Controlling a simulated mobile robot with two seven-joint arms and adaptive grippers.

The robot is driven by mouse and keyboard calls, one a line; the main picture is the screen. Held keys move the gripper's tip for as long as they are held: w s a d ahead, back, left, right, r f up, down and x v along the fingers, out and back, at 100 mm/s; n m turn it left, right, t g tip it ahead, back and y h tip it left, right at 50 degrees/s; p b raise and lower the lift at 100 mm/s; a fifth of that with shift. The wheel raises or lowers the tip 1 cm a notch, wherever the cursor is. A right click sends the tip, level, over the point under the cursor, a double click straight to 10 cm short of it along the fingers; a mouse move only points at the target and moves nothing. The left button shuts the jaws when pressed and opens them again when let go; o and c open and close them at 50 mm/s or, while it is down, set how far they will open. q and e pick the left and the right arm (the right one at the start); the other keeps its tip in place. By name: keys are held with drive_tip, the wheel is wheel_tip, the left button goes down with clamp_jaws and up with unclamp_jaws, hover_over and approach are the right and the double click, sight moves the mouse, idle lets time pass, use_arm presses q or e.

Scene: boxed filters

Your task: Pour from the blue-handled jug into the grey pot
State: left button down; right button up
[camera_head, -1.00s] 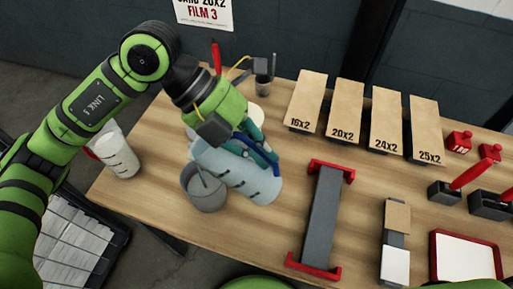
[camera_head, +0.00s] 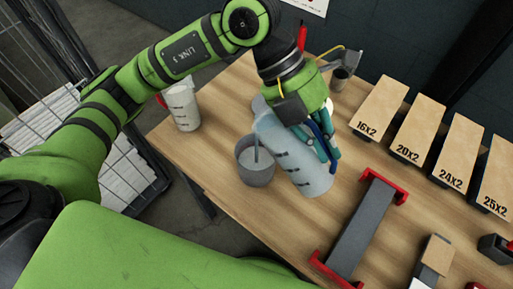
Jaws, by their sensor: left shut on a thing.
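The jug (camera_head: 303,170) is a pale, translucent vessel with dark marks and a blue handle (camera_head: 323,140). My left gripper (camera_head: 322,146) is shut on the jug at its handle side, partly hiding it. The jug is tilted, its mouth end toward the upper left, close above the grey pot. The grey pot (camera_head: 257,176) stands upright on the table, just left of the jug. A thin grey-blue streak (camera_head: 256,148) runs from near the jug's mouth into the pot, where a pale grey surface shows. It looks like a stream of liquid. My right gripper is out of view.
A white measuring jug with a red handle (camera_head: 184,108) stands at the table's left edge. A grey bar with red ends (camera_head: 362,228) lies right of the jug. Labelled cardboard boxes (camera_head: 380,104) line the back right. A wire rack (camera_head: 38,110) is beyond the left edge.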

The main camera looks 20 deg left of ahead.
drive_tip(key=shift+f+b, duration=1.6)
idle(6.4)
